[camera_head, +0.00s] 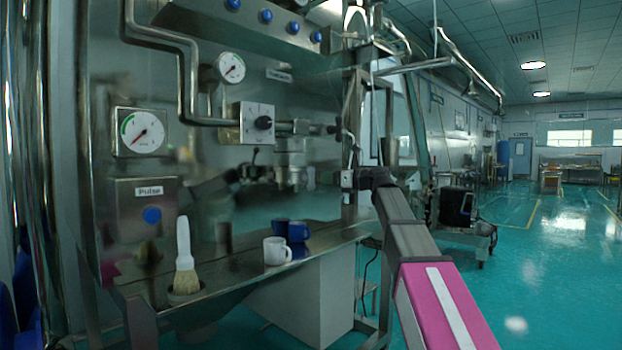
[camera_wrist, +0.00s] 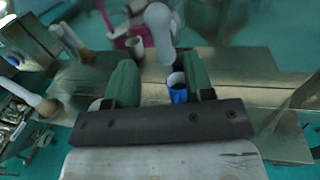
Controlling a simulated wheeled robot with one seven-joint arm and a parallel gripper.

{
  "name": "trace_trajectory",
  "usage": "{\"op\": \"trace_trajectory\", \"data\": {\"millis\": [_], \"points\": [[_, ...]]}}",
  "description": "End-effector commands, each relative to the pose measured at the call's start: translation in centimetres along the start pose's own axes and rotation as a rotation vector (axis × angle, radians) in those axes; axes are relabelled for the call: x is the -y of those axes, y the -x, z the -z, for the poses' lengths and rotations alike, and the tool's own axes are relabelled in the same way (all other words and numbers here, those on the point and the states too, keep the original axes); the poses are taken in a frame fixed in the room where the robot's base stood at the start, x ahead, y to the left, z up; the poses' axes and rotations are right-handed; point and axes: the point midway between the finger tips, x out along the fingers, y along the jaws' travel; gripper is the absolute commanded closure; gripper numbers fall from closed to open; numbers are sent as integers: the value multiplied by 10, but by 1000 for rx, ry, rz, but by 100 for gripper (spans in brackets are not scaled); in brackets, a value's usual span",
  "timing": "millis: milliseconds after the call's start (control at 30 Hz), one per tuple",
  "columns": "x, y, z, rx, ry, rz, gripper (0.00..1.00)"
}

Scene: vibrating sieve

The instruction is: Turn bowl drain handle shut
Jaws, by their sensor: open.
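My gripper (camera_wrist: 159,62) shows in the wrist view as two green fingers spread apart, with nothing held between them. A pale, round-ended piece (camera_wrist: 158,28) is beyond the fingertips, apart from them. I cannot tell whether it is the bowl drain handle. In the head view, my arm reaches toward the machine from the lower right. The fingers cannot be made out there, and I cannot clearly identify the drain handle.
A white-handled brush (camera_head: 184,245), a white mug (camera_head: 277,251) and a blue mug (camera_head: 298,232) stand along the ledge (camera_head: 235,268).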

Motion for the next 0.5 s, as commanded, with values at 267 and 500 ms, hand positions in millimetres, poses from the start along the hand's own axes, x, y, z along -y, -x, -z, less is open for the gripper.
{"op": "trace_trajectory", "data": {"millis": [267,500], "points": [[2,-52,0,-2,1,-1,51],[1,-77,1,-1,2,1,51]]}}
